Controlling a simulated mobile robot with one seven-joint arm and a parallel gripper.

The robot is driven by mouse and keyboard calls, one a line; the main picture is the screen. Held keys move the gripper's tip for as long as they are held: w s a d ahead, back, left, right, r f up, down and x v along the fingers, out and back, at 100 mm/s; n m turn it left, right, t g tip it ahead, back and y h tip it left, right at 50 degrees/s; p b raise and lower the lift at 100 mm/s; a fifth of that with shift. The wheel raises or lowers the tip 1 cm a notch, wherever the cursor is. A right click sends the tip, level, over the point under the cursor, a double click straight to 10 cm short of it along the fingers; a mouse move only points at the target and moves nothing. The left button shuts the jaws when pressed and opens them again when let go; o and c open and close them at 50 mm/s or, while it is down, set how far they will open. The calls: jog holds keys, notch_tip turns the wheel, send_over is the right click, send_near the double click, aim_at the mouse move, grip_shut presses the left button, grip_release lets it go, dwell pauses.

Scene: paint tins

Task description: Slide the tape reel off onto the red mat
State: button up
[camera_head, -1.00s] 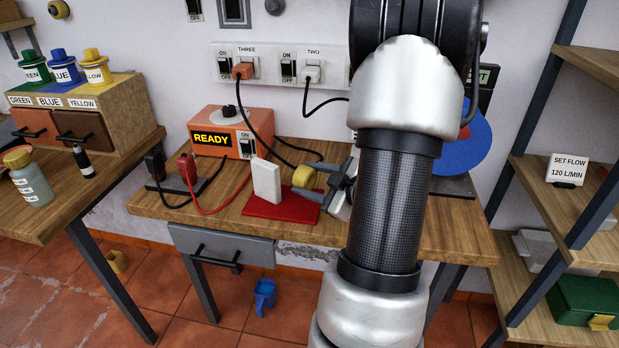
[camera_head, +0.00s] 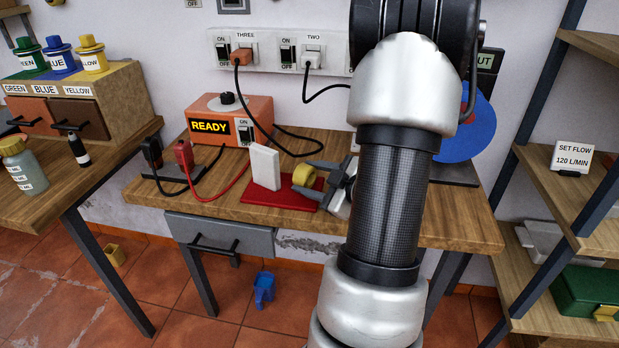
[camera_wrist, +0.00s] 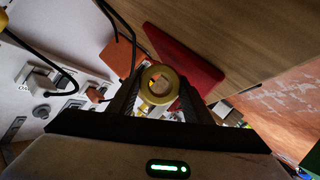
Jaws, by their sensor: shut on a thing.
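The tape reel (camera_head: 304,175) is a yellow ring held between the two fingers of my gripper (camera_head: 308,178). In the wrist view the reel (camera_wrist: 147,86) shows its open hole, with a finger on each side. The red mat (camera_head: 285,199) lies on the wooden bench, and it also shows in the wrist view (camera_wrist: 185,50). My gripper reaches in from the right over the mat's right part. The reel appears low, close above the mat; whether it touches is not clear. A white upright slab (camera_head: 265,166) stands at the mat's back left, left of the reel.
An orange box marked READY (camera_head: 228,122) stands behind the mat. Red and black clips with cables (camera_head: 184,152) are to the left. A blue disc (camera_head: 468,130) stands at the bench's right.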

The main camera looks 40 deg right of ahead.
jog(key=shift+f, duration=0.2)
jog(key=o, duration=1.3)
jog(key=shift+c, duration=0.2)
jog(key=shift+a+f, duration=0.1)
jog(key=shift+f, duration=0.05)
jog(key=shift+s+a+f, duration=0.1)
jog(key=p+v, duration=0.3)
jog(key=v, duration=1.4)
jog(key=shift+d+r, duration=0.3)
jog(key=shift+r, duration=0.05)
jog(key=shift+s, duration=0.1)
